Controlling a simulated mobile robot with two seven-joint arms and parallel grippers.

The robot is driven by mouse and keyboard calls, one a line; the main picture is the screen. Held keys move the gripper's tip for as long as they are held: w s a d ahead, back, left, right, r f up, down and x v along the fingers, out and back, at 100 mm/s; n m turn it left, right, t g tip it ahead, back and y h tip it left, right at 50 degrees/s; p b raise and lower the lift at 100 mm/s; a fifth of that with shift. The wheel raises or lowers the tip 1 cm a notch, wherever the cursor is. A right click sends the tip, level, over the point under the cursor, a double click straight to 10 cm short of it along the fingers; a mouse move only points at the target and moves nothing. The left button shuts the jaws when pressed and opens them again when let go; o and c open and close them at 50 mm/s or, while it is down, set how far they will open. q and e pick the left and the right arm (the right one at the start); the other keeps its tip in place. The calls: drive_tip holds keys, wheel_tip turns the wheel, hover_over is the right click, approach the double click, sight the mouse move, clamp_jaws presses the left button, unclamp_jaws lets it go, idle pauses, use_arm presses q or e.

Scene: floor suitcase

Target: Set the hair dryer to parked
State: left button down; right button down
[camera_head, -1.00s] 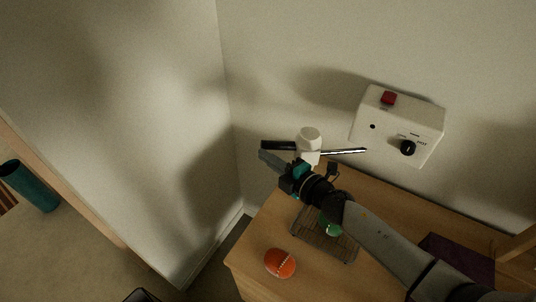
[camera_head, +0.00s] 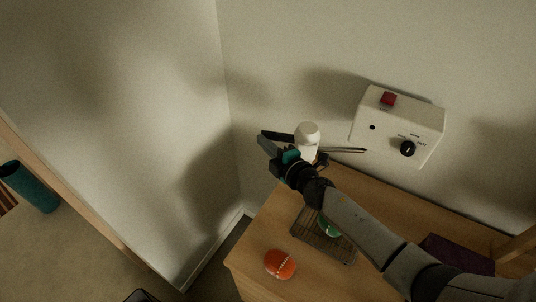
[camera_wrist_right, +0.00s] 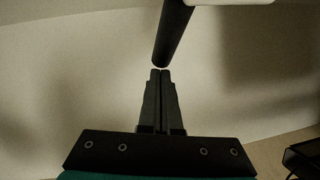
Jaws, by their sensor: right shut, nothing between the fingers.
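What I take to be the hair dryer is a white rounded body (camera_head: 307,134) near the wall, with a black bar (camera_head: 274,135) reaching left and a thin dark arm (camera_head: 345,150) reaching right. My right gripper (camera_head: 263,143) is shut and empty just below the black bar. In the right wrist view the gripper's closed tips (camera_wrist_right: 161,73) point at the lower end of a black bar (camera_wrist_right: 173,35), very close to it; I cannot tell whether they touch. Part of a white body (camera_wrist_right: 235,2) shows at the top edge. My left gripper is not in view.
A white wall box (camera_head: 397,125) with a red button and black knob is at the right.

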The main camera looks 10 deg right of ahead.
sight(268, 133)
drive_tip(key=w+h, duration=0.1)
drive_tip(key=w, duration=0.1)
drive_tip(key=w+d+m+h+b, duration=0.1)
drive_tip(key=w, duration=0.1)
drive_tip(key=w+m+h+b, duration=0.1)
drive_tip(key=w, duration=0.1)
drive_tip(key=shift+w+d+f+t, duration=0.1)
drive_tip(key=shift+d+f+t, duration=0.1)
drive_tip(key=shift+t, duration=0.1)
drive_tip(key=w+d+m+h+b, duration=0.4)
drive_tip(key=w+h+b, duration=0.1)
drive_tip(key=w+b, duration=0.1)
drive_tip(key=shift+w+d+r, duration=0.2)
drive_tip(key=shift+w+r, duration=0.1)
drive_tip(key=shift+w, duration=0.25)
